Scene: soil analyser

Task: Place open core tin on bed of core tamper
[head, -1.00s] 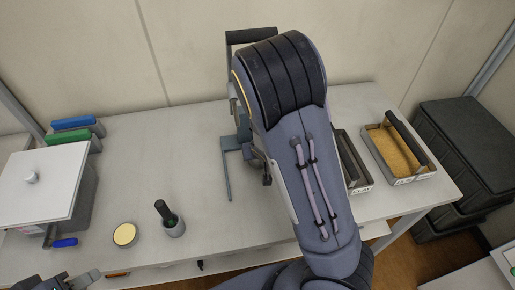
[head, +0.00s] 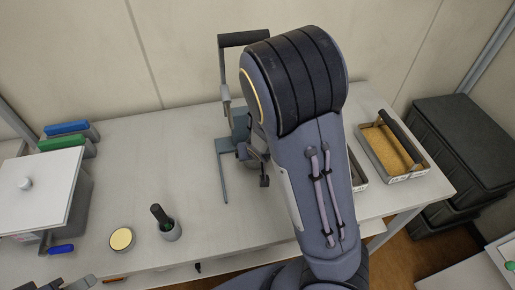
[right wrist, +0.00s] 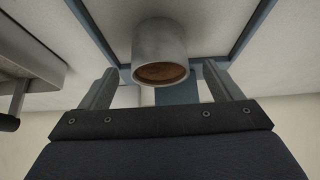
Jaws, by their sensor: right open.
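The open core tin (right wrist: 160,50) is a grey metal cylinder with brown soil showing in its mouth. In the right wrist view it stands between the blue-grey rails of the core tamper's frame (right wrist: 243,45). My right gripper (right wrist: 161,70) is open, its fingers apart on either side of the tin's mouth, with gaps showing. In the head view my right arm hides the tin, the right gripper and part of the core tamper (head: 222,170). The tamper's dark handle (head: 243,39) rises at the back. My left gripper (head: 70,284) is partly cut off at the bottom left.
A lidded grey box (head: 40,190) stands at the left, before blue and green-topped items (head: 66,129). A round tan-topped piece (head: 121,239) and a grey cup with a black handle (head: 166,225) are near the front. A soil tray (head: 395,150) is at the right.

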